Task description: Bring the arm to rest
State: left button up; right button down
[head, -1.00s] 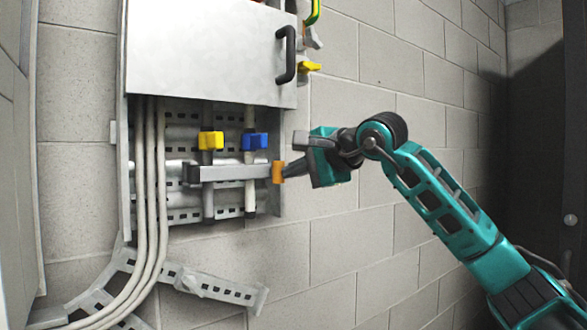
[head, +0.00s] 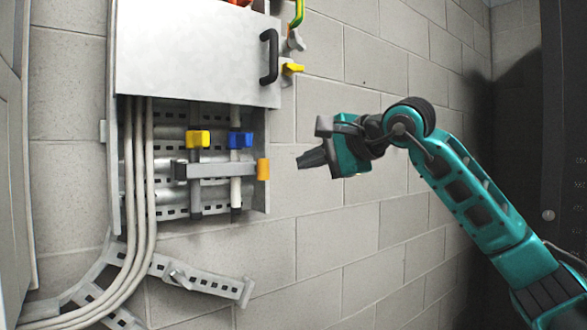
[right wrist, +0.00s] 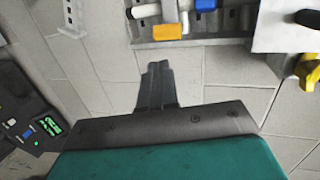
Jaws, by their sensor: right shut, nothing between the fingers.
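My right arm is teal and comes in from the right in the head view. Its right gripper (head: 306,160) points left and is shut and empty, in front of the block wall. In the right wrist view its dark fingers (right wrist: 158,70) lie together. The nearest part of the wall cabinet is an orange block (head: 263,169) on the end of a grey bar (head: 220,170). The fingertips are apart from it, a short way to its right. In the right wrist view the orange block (right wrist: 167,32) lies beyond the fingertips. My left gripper does not show.
A cabinet (head: 190,50) with a black handle (head: 269,57) hangs on the wall. Yellow (head: 198,139) and blue (head: 240,140) blocks sit below it. A yellow lever (head: 292,69) sticks out at its right. Grey cables (head: 139,200) run down at left. The wall below the gripper is clear.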

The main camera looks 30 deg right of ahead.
jog(key=v, duration=0.5)
jog(key=shift+s+d+r, duration=0.1)
jog(key=shift+s+d, duration=0.2)
jog(key=shift+d, duration=0.1)
